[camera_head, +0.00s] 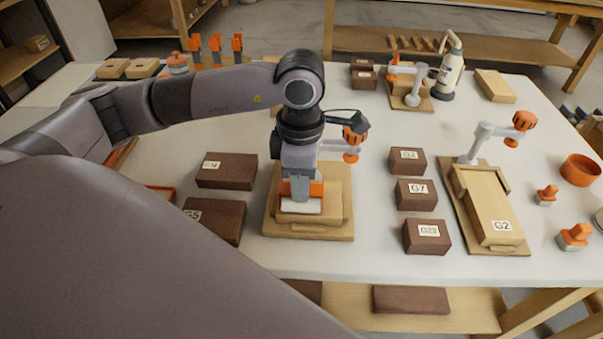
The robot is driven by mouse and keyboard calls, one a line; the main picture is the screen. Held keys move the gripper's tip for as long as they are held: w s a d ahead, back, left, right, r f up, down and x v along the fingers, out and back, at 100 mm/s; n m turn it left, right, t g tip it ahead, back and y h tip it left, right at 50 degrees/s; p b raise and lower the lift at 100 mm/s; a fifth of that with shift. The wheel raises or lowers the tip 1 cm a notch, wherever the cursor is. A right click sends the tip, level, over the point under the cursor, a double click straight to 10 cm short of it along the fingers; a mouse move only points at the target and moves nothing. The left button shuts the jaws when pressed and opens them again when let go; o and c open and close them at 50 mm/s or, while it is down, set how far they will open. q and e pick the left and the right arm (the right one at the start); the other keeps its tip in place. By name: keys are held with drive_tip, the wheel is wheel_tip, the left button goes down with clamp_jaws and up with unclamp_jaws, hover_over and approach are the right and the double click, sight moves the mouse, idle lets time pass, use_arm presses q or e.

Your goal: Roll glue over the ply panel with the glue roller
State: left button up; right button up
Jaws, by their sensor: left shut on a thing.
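My left gripper (299,185) points straight down near the middle of the bench. It is shut on the glue roller (301,206), which shows an orange upper part and a pale lower part. The roller is over the light wooden ply panel (335,205), near its front edge; I cannot tell for sure whether it touches. The panel lies on a wider wooden base board (310,232). A grey clamp with an orange knob (352,140) stands at the back of this board, partly behind my arm. My right gripper is not in view.
Dark blocks stand left (227,170) and right (416,194) of the board. A second clamped board marked G2 (488,205) lies farther right. A white bottle (449,75) stands at the back. An orange ring-shaped dish (580,170) is at the right edge. White bench top is free between them.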

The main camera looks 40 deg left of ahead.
use_arm(q)
drive_tip(key=shift+a+f, duration=0.1)
drive_tip(key=shift+w+a+b, duration=0.2)
drive_tip(key=shift+w+a, duration=0.1)
drive_tip(key=shift+w, duration=0.2)
drive_tip(key=shift+w+a+b, duration=0.2)
drive_tip(key=shift+w+a, duration=0.1)
drive_tip(key=shift+w, duration=0.2)
drive_tip(key=shift+d, duration=0.1)
drive_tip(key=shift+w+d, duration=0.4)
drive_tip(key=shift+d, duration=0.25)
drive_tip(key=shift+w+d, duration=0.4)
drive_tip(key=shift+d, duration=0.2)
drive_tip(key=shift+s, duration=0.1)
drive_tip(key=shift+s+d+b, duration=0.15)
drive_tip(key=shift+s+d, duration=0.15)
drive_tip(key=shift+s, duration=0.2)
drive_tip(key=shift+s+d+b, duration=0.15)
drive_tip(key=shift+s+d, duration=0.15)
drive_tip(key=shift+s, duration=0.2)
